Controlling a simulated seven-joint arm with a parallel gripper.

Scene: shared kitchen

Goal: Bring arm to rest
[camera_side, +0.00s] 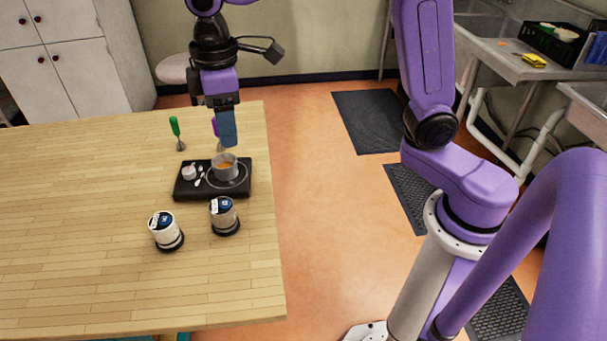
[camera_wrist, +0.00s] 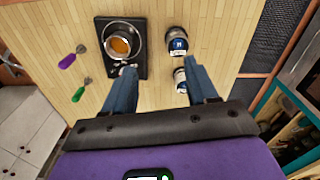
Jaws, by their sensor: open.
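My gripper (camera_side: 227,128) is open and empty, raised above the far part of the wooden table, near the black tray. The left fingertip overlaps the near end of the tray in that view. The right fingertip overlaps one of the jars. Nothing is held.
Green-handled (camera_side: 175,128) and purple-handled (camera_wrist: 68,61) utensils are near. Table left is clear.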

